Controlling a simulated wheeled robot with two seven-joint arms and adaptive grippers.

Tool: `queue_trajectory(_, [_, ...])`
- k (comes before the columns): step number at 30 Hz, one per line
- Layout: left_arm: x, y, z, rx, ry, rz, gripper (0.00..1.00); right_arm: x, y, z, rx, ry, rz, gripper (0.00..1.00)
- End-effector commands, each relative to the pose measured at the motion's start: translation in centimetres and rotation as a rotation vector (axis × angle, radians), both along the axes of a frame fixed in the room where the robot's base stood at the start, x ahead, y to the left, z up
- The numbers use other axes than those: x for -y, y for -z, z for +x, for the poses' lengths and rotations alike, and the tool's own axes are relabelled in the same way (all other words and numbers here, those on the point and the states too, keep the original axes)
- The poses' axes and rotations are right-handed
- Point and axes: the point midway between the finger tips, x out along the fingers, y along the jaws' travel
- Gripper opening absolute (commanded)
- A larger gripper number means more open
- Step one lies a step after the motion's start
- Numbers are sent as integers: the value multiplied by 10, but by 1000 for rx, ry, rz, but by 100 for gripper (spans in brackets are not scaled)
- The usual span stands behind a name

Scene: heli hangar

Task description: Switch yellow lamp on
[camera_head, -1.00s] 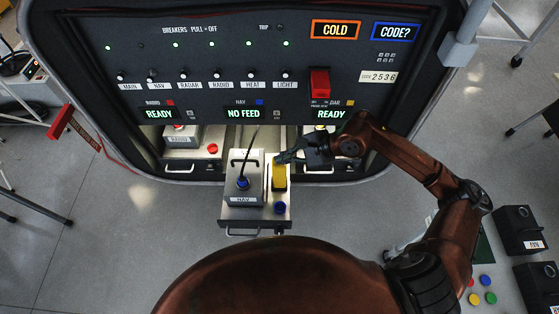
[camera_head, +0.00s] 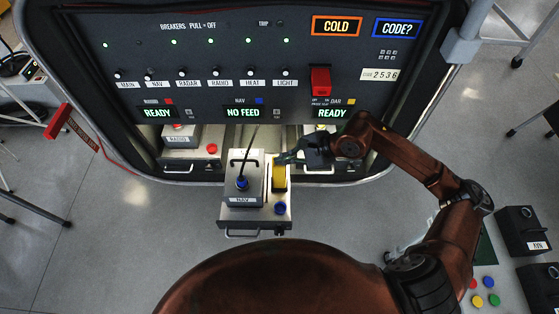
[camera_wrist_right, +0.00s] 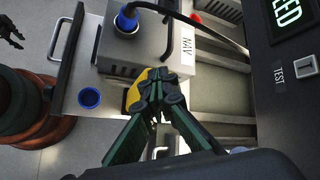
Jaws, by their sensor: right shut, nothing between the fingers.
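A yellow block-shaped thing (camera_head: 279,175), which I take for the yellow lamp, stands in the pulled-out drawer (camera_head: 270,225) beside the grey NAV box (camera_head: 245,188). No glow shows on it. In the right wrist view, a yellow edge (camera_wrist_right: 133,95) shows behind the fingers, mostly hidden. My right gripper (camera_head: 285,158) is at the lamp's far end, shut and empty. Its fingertips (camera_wrist_right: 158,85) overlap the lamp in the right wrist view; I cannot tell whether they touch it. A dark claw, seemingly my left gripper (camera_wrist_right: 11,32), shows at the wrist view's left edge, its jaws unclear.
A blue round button (camera_head: 280,208) sits in front of the lamp. A black cable (camera_head: 253,138) rises from the NAV box. The panel (camera_head: 205,55) with a red switch cover (camera_head: 320,79) stands behind. A closed drawer (camera_head: 193,164) is at left. Floor in front is clear.

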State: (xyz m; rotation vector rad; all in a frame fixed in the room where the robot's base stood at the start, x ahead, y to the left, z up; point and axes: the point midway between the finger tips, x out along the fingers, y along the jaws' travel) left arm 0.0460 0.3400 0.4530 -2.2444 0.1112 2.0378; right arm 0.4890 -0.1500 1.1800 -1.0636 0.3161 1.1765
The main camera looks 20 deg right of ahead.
Motion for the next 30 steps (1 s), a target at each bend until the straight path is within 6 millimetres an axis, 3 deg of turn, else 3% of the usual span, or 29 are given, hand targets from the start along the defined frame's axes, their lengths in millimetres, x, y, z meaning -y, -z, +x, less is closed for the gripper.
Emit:
queue_trajectory(19, [0,4,0,0,0,0,32,1,-11,1,0,1,-1,0])
queue_trajectory(30, [0,-3,1,1,0,0,32,1,-44,1,1,0,-1,0])
